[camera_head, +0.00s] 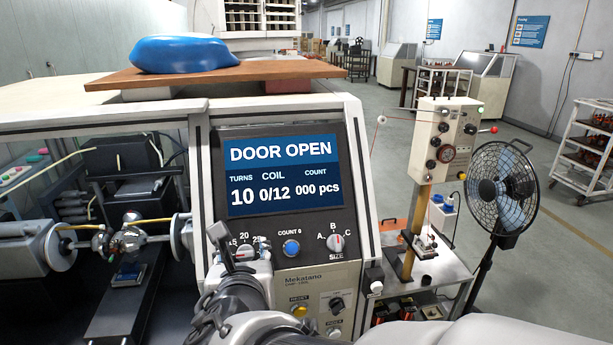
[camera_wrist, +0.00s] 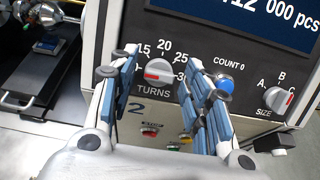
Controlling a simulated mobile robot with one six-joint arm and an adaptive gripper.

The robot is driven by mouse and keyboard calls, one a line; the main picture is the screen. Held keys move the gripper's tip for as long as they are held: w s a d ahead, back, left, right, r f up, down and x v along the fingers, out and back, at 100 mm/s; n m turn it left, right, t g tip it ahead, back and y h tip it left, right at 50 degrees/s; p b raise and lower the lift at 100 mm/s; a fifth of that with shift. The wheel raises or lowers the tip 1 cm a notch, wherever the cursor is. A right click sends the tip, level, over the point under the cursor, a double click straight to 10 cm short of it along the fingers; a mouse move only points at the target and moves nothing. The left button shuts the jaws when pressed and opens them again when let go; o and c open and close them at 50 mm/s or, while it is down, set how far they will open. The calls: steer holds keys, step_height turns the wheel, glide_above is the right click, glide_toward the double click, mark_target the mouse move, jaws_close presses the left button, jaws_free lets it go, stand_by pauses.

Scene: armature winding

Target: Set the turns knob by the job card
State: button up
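The turns knob (camera_wrist: 159,71) is a grey dial on the machine's dark panel, with 15, 20, 25 and part of 30 marked around it. A red mark shows on the knob's left side. The display (camera_head: 280,175) reads DOOR OPEN, turns 10, coil 0/12, count 000 pcs. My gripper (camera_wrist: 162,66) is open, its blue-padded fingers on either side of the knob with gaps visible; I cannot tell whether the tips reach the panel. In the head view my gripper (camera_head: 240,252) partly covers the knob. I cannot make out a job card.
Right of the turns knob are the blue count button (camera_head: 291,248) and the size knob (camera_head: 337,243). The reset button (camera_head: 299,311) is below. The open winding bay with the armature (camera_head: 101,242) lies left. A fan (camera_head: 501,185) stands on the right.

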steer(key=c, duration=0.9)
steer(key=shift+o, duration=0.2)
